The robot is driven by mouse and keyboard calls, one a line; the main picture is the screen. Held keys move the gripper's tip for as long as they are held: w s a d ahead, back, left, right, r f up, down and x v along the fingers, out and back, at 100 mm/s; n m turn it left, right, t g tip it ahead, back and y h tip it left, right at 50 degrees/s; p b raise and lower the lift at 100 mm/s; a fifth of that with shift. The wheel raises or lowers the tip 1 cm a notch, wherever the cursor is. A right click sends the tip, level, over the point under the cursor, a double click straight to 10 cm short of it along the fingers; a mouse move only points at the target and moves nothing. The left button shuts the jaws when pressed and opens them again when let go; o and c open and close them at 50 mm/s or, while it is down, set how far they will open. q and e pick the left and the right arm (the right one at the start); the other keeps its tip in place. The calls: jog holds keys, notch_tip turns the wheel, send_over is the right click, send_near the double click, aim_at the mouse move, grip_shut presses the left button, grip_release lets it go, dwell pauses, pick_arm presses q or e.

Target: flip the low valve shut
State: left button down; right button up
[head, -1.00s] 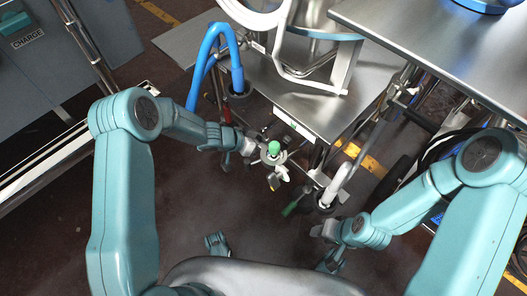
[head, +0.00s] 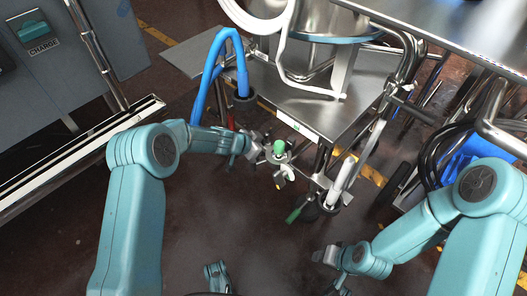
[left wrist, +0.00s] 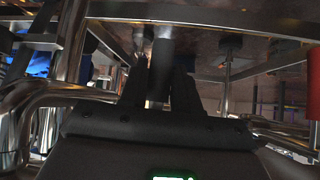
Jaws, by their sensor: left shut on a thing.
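A metal valve fitting with a green round knob (head: 279,147) sits at the front of the steel cart, in the middle of the head view. My left gripper (head: 262,145) is beside it on its left, shut on a part of it. In the left wrist view my left gripper (left wrist: 160,85) has a dark, rounded handle (left wrist: 161,68) between its fingers; its far end is hard to make out. A second fitting with a green lever (head: 293,215) hangs lower, right of the knob. My right gripper (head: 328,256) is below that lever, apart from it; its jaws are unclear.
The steel cart's lower shelf (head: 315,108) lies just beyond the fittings. A blue hose (head: 207,77) rises left of them and a white pipe (head: 342,178) stands right. A grey charge cabinet (head: 75,70) is at far left.

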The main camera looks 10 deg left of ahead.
pick_arm(q)
jog(key=shift+w+a, duration=0.1)
pick_arm(e)
jog(key=shift+s, duration=0.1)
pick_arm(q)
jog(key=c, duration=0.9)
grip_release()
jog(key=p+v, duration=0.1)
jog(key=v, duration=1.5)
jog(key=shift+s+p, duration=0.2)
jog(key=shift+p, duration=0.2)
pick_arm(e)
jog(key=shift+s+a+r+g, duration=0.15)
jog(key=shift+s+r, duration=0.1)
jog(key=shift+r, duration=0.25)
jog(key=shift+s+r+g, duration=0.15)
jog(key=shift+s+r, duration=0.1)
jog(key=shift+r, duration=0.2)
pick_arm(q)
jog(key=shift+r, duration=0.1)
